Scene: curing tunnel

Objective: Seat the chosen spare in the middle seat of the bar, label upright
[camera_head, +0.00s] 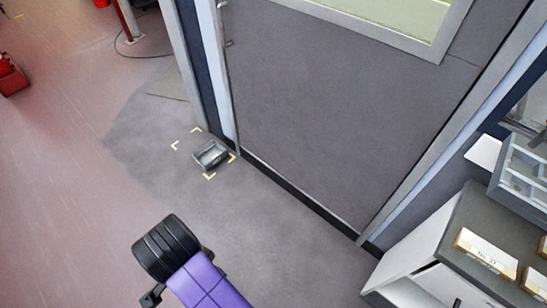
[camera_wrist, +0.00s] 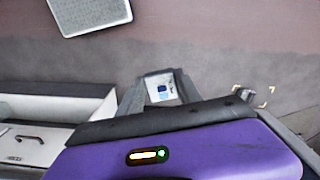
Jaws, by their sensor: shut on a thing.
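In the wrist view my gripper (camera_wrist: 161,80) is shut on a small pale piece, likely the spare (camera_wrist: 162,92), with a dark blue patch on its face. The grey fingers stand on both sides of it and hide its edges. I cannot tell which way up its label is. In the head view the fingers and the held piece are not seen; only part of my purple arm shows at the bottom. The bar and its middle seat cannot be made out in either view.
A small grey tray (camera_head: 210,154) lies on the floor inside yellow corner marks, beside a closed grey door (camera_head: 330,110). A cabinet at the right carries labelled boxes (camera_head: 486,252) and a grey compartment bin (camera_head: 520,172). The wrist view shows a pale tray (camera_wrist: 92,14) and a drawer unit (camera_wrist: 35,142).

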